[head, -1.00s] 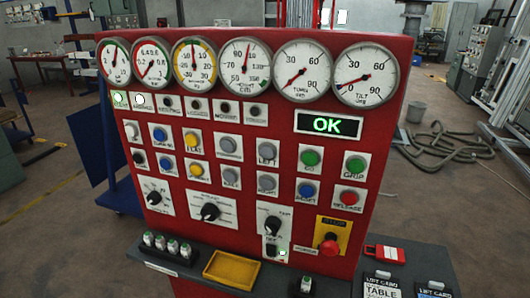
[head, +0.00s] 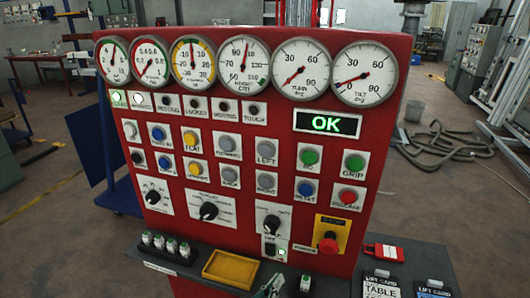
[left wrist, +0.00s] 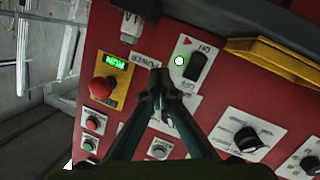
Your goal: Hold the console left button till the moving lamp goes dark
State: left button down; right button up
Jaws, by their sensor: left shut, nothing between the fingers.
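The red console (head: 240,170) stands upright in the head view. Its grey left button (head: 267,149) sits mid-panel, above the LEFT label, with nothing touching it. The small lamps form a row under the dials. My left gripper (head: 272,283) shows at the bottom edge of the head view, low before the console. In the left wrist view the left gripper (left wrist: 160,76) is shut and empty, its tips in front of the panel near the power switch (left wrist: 195,66). My right gripper is not in view.
A red emergency stop (head: 328,243) on a yellow plate juts out at lower right; it also shows in the left wrist view (left wrist: 102,88). The display (head: 327,123) reads OK.

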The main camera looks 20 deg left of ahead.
pick_arm(q)
notch_tip(320, 180, up, 17)
jog(key=w+a+n+t, duration=0.1)
jog(key=w+n+t, duration=0.25)
jog(key=t, duration=0.25)
jog(key=n+t+y, duration=0.5)
jog(key=n+y, duration=0.4)
send_near(265, 151)
jog(key=s+a+r, duration=0.2)
jog(key=s+r, duration=0.4)
jog(key=shift+d, duration=0.1)
jog(key=shift+w, duration=0.1)
jog(key=w+b, duration=0.2)
jog(key=w, duration=0.6)
jog(key=shift+w+d+b, duration=0.15)
jog(key=shift+w+b, duration=0.2)
jog(key=shift+w, duration=0.05)
jog(key=shift+f, duration=0.1)
jog(key=shift+w, duration=0.1)
jog(key=shift+w, duration=0.3)
